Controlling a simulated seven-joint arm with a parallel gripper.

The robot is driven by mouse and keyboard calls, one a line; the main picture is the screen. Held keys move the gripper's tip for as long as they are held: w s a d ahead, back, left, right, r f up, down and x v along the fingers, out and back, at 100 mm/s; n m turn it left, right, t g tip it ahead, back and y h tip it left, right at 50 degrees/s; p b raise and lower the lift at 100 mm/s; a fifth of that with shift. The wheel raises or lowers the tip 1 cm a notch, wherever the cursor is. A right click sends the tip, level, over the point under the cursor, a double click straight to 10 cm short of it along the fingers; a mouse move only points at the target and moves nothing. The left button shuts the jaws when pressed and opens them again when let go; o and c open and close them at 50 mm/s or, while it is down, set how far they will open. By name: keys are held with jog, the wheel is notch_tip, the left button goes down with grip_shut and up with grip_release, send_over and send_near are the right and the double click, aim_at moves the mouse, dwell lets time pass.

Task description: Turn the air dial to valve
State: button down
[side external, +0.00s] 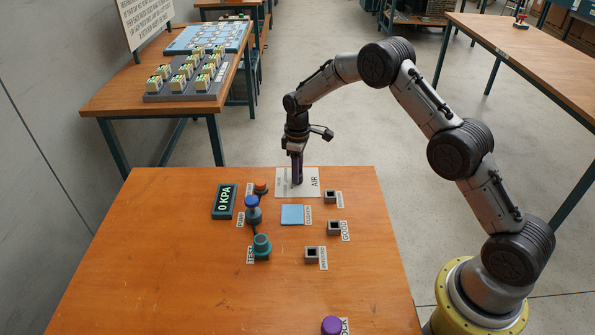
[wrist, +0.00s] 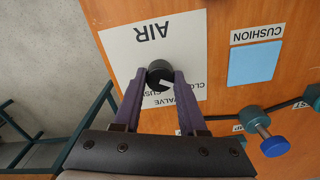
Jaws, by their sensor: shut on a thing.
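The air dial (wrist: 160,73) is a round dark knob with a white mark, on the white AIR plate (wrist: 128,50) in the wrist view. My gripper (wrist: 160,80) has its two purple fingers on either side of the dial and is shut on it. The white mark lies on the near side of the knob, close to the partly covered labels, among them VALVE and CLO. Its exact setting is hard to tell. In the side view my gripper (side external: 297,181) points down over the AIR plate (side external: 311,188) and hides the dial.
A blue cushion pad (side external: 292,214) lies near the plate. A display (side external: 224,202) reads 0 KPA. A blue-topped knob (side external: 252,208), a teal knob (side external: 262,246), several small square sockets (side external: 333,228) and a purple button (side external: 331,325) stand on the table. The table's left side is clear.

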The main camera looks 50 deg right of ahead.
jog(key=m, duration=0.5)
jog(key=shift+m, duration=0.4)
jog(key=m, duration=0.5)
jog(key=shift+r+m, duration=0.1)
jog(key=shift+m, duration=0.2)
dwell(0.3)
jog(key=shift+c, duration=2.3)
grip_release()
notch_tip(320, 180, up, 14)
